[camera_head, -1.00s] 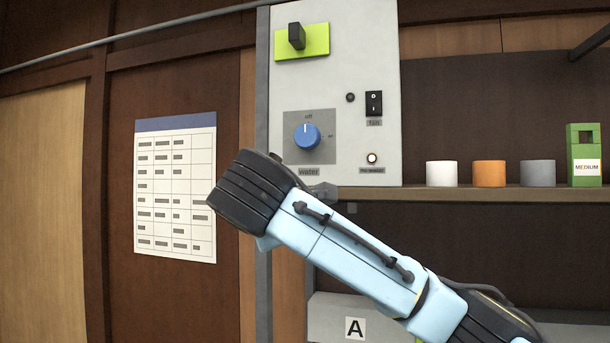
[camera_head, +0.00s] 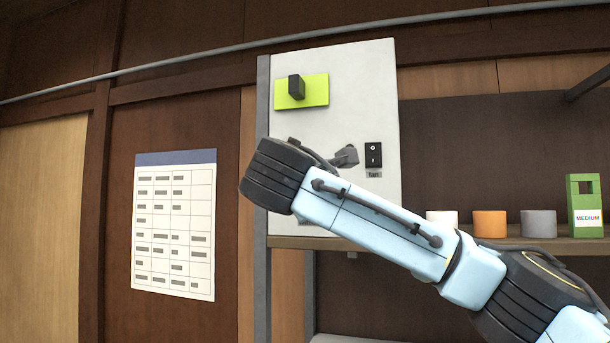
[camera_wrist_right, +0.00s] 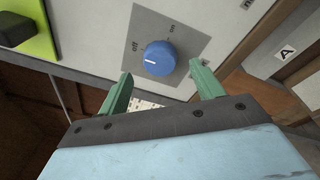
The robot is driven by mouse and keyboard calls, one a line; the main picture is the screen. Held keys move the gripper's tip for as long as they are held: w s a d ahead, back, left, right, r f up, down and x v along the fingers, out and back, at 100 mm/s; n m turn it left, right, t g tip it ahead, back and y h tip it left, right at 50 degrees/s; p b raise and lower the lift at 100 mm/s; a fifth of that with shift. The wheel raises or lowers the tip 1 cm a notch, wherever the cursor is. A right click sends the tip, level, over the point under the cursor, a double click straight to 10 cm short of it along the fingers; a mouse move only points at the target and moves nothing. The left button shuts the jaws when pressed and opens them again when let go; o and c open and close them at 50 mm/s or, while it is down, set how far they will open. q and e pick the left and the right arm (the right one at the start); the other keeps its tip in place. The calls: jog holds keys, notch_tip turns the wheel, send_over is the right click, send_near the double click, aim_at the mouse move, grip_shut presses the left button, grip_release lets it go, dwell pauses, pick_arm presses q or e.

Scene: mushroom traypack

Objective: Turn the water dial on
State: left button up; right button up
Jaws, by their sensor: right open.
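The blue water dial (camera_wrist_right: 160,58) sits on a grey square plate (camera_wrist_right: 190,38) with "off" and "on" labels in the right wrist view. Its white mark lies on the side nearer "off". My right gripper (camera_wrist_right: 161,72) is open, with its green fingers on either side of the dial's lower part. I see no clear contact; the depth between fingertips and dial is hard to judge. In the head view my right arm hides the dial, on the white control panel (camera_head: 330,115). My left gripper is not in view.
A dark handle on a lime plate (camera_head: 315,93) is above on the panel, and a black fan switch (camera_head: 373,154) is at its right. Cups, including an orange cup (camera_head: 490,224), and a green box (camera_head: 584,200) stand on the shelf to the right.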

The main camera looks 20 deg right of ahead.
jog(key=p+x, duration=0.1)
jog(key=x, duration=0.2)
jog(key=shift+w+d, duration=0.1)
jog(key=shift+w, duration=0.2)
jog(key=c, duration=1)
jog(key=shift+f, duration=0.1)
